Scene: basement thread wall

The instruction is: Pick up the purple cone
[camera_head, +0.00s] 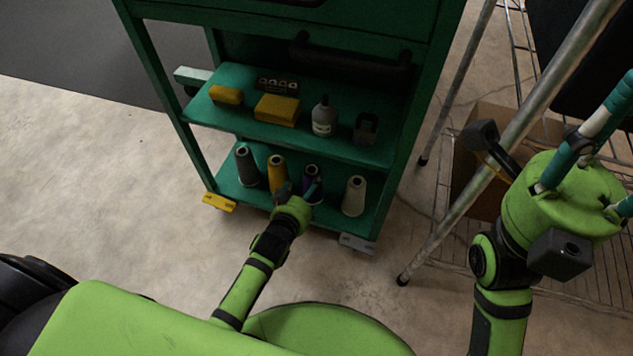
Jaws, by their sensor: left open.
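The purple cone (313,171) is a dark purple thread cone standing upright on the bottom shelf of the green cart, between a yellow cone (276,172) and a cream cone (354,197). My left gripper (298,190) is open at the front of that shelf. One finger is in front of the purple cone and hides its lower part; the other is nearer the yellow cone's base. I cannot tell whether either finger touches a cone. My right gripper (575,190) is raised at the right, away from the cart, with its fingertips partly out of frame.
A dark grey cone (246,166) stands left of the yellow one. The middle shelf (228,113), just above, holds yellow blocks (276,108), a grey bottle (323,117) and a dark object (365,128). A metal pole (500,145) and wire rack are on the right.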

